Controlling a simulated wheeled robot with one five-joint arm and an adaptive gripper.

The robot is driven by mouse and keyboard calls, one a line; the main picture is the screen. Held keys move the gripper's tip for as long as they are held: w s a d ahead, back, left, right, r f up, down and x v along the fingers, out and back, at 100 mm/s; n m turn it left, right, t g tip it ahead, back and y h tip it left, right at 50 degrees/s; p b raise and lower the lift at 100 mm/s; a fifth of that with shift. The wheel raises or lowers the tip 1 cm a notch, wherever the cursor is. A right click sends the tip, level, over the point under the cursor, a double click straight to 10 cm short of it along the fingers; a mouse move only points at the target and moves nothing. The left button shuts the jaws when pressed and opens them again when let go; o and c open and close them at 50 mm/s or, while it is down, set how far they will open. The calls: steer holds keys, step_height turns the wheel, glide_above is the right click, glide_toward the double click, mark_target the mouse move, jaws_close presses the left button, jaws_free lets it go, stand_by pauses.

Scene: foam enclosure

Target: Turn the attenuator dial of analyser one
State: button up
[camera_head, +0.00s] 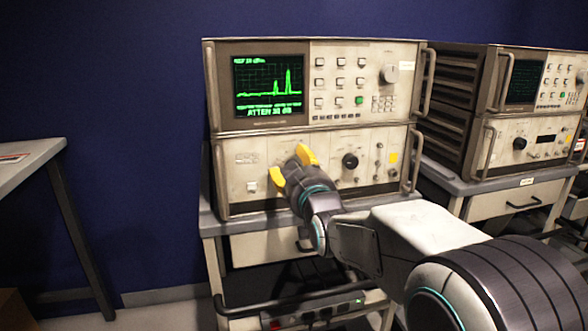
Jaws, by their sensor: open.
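An analyser (365,55) with two stacked beige units stands on a cart in the middle of the view. Its green screen (268,85) shows a trace with peaks and a line that reads like "ATTEN" with a value. A grey knob (389,74) sits at the upper right of the top unit. A black dial (350,161) sits on the lower unit. My gripper (291,167), with yellow fingertips, is open in front of the lower panel, left of the black dial. The panel part behind my gripper is hidden. I cannot tell which knob is the attenuator dial.
A second analyser (487,95) stands on another cart at the right. A grey table (28,162) stands at the left. The cart (208,224) under the first analyser has a lower shelf with more equipment. Bare floor shows between table and cart.

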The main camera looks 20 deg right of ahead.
stand_by(0.3)
steer(key=shift+r, duration=0.1)
jaws_close()
stand_by(0.4)
